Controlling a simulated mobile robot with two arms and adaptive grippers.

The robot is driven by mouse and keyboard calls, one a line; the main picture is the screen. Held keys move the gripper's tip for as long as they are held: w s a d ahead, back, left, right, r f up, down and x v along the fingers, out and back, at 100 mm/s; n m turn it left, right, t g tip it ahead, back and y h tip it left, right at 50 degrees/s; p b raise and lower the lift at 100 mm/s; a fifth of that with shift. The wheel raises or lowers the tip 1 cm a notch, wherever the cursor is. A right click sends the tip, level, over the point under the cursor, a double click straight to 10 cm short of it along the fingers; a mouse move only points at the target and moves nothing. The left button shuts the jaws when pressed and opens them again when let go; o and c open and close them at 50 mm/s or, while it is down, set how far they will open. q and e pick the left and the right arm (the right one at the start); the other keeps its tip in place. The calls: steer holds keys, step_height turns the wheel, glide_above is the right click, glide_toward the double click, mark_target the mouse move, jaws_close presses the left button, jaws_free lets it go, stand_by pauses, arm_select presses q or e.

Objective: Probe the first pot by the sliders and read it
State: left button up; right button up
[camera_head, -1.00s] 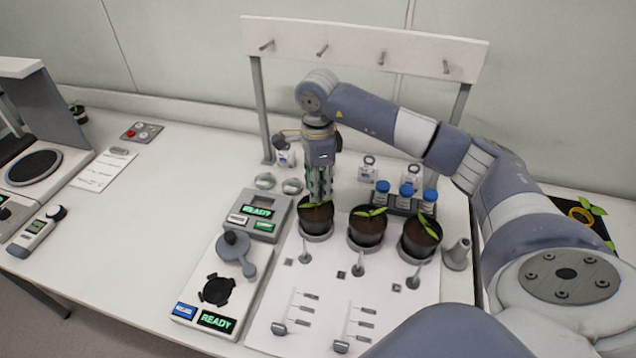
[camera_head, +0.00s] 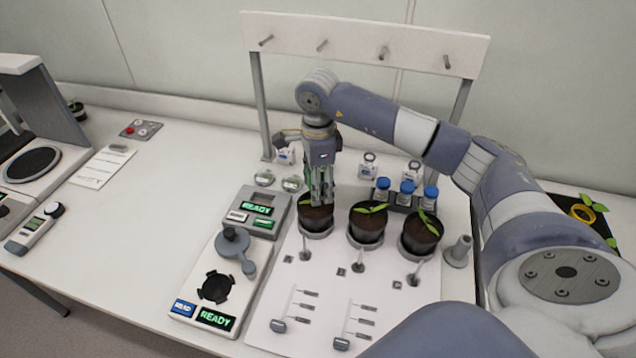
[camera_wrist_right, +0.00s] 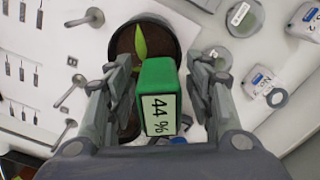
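My right gripper (camera_head: 320,198) points down over the leftmost of three dark seedling pots (camera_head: 316,222). It is shut on a green probe meter (camera_wrist_right: 158,78), whose screen reads "44 %" in the right wrist view. The same pot (camera_wrist_right: 122,42), with soil and a green leaf, lies behind the meter there. The probe's tip is hidden, so I cannot tell how deep it sits. The middle pot (camera_head: 367,228) and right pot (camera_head: 420,235) each hold a seedling. Two sliders (camera_head: 278,325) (camera_head: 341,344) lie on the white panel in front. My left gripper is out of view.
A peg rack (camera_head: 365,42) stands behind the pots. Blue-capped bottles (camera_head: 407,188) stand close behind the middle and right pots. A device with a "READY" screen (camera_head: 216,319) and a second one (camera_head: 258,209) stand left.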

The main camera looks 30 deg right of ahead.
step_height(320, 180, up, 12)
stand_by(0.7)
